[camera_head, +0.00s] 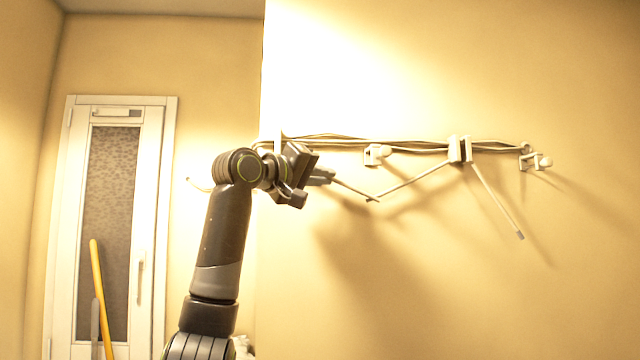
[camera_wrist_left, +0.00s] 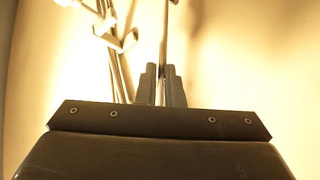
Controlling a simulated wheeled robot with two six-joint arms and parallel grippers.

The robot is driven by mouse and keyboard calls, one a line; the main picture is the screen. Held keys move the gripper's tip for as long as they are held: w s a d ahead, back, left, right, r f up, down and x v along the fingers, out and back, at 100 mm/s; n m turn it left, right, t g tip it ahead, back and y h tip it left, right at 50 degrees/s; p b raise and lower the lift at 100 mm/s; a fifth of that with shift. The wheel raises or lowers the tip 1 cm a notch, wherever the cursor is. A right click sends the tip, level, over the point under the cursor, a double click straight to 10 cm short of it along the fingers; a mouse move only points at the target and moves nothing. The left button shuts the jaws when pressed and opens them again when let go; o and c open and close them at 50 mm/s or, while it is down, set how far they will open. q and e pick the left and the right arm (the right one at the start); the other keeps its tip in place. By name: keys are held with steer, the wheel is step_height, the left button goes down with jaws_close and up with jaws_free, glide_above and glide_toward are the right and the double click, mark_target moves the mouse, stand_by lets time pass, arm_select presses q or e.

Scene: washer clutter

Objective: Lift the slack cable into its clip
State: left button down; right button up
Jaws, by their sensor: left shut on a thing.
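The slack cable (camera_head: 415,181) is a thin pale line that sags below a bundle on the wall. It runs from my left gripper (camera_head: 328,177) down to a low bend, then up to a block-like clip (camera_head: 460,150), and its loose end hangs below on the right. My left gripper is shut on the cable, left of and below an open white clip (camera_head: 376,154). In the left wrist view the fingers (camera_wrist_left: 160,86) are close together, with the cable (camera_wrist_left: 165,40) running up from them. A hook-shaped clip (camera_wrist_left: 126,41) shows to their left. My right gripper is out of view.
A cable bundle (camera_head: 330,138) runs along the wall above the slack cable. Another white clip (camera_head: 535,161) is at its right end. A door (camera_head: 110,220) and a yellow pole (camera_head: 101,295) are at the far left. The wall below the cables is bare.

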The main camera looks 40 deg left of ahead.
arm_select(q)
steer(key=shift+w+d+r+n+t+y+b, duration=0.15)
steer(key=shift+w+r+n+t+y+b, duration=0.1)
steer(key=shift+r+n+t+b, duration=0.35)
steer(key=shift+w+d+r+n+t+y+b, duration=0.1)
steer(key=shift+d+r+n+t+y+b, duration=0.1)
steer(key=shift+r+n+t+b, duration=0.4)
steer(key=shift+w+d+r+n+t+y+b, duration=0.1)
steer(key=shift+w+r+n+t+y+b, duration=0.25)
steer(key=shift+r+n+t, duration=0.4)
steer(key=shift+s+r, duration=0.2)
steer(key=shift+r, duration=0.1)
steer(key=c, duration=1.5)
jaws_free()
steer(key=shift+c, duration=0.2)
steer(key=shift+s, duration=0.1)
